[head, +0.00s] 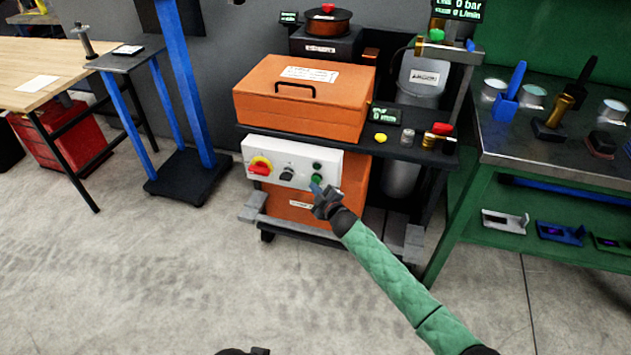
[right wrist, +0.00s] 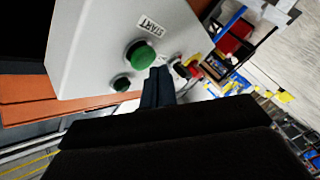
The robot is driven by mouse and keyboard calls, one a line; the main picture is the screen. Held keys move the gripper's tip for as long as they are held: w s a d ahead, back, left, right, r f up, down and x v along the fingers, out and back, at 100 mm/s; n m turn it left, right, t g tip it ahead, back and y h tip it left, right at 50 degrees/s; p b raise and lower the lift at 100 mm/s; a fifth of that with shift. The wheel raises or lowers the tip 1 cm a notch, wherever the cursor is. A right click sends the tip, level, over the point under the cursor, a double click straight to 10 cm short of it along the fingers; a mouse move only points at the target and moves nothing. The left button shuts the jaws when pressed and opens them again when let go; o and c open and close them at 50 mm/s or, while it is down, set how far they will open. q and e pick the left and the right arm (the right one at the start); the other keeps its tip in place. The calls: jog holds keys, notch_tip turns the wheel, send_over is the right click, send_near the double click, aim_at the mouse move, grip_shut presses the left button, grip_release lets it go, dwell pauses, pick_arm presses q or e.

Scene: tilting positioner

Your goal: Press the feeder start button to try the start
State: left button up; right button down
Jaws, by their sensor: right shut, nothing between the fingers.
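The white control panel (head: 293,163) is on the front of the orange feeder cabinet. In the right wrist view, the green start button (right wrist: 140,55) has a black collar and sits beside a START label (right wrist: 151,23). A smaller dark green round part (right wrist: 121,84) is near it. My right gripper (head: 316,187) is shut and empty in front of the panel's lower right. Its fingertips (right wrist: 159,72) appear close beside the start button's edge; I cannot tell whether they touch. A dark shape at the head view's bottom edge may be my left gripper, mostly cut off.
A red-and-yellow switch (head: 260,166) and a black knob (head: 287,174) are on the same panel. An orange box (head: 305,97) with a handle stands above. A green workbench (head: 470,190) is at the right. Open floor lies in front and left.

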jog(key=shift+w+d, duration=0.1)
jog(key=shift+w, duration=0.2)
jog(key=shift+w+d, duration=0.15)
jog(key=shift+w, duration=0.25)
dwell(0.8)
jog(key=shift+s, duration=0.1)
dwell(0.3)
jog(key=shift+s+a, duration=0.25)
jog(key=shift+s, duration=0.45)
jog(key=shift+s+p, duration=0.1)
jog(key=shift+p, duration=0.25)
jog(key=s, duration=0.1)
jog(key=s+a+p, duration=0.1)
jog(key=s, duration=0.2)
jog(key=shift+s+a, duration=0.3)
dwell(0.5)
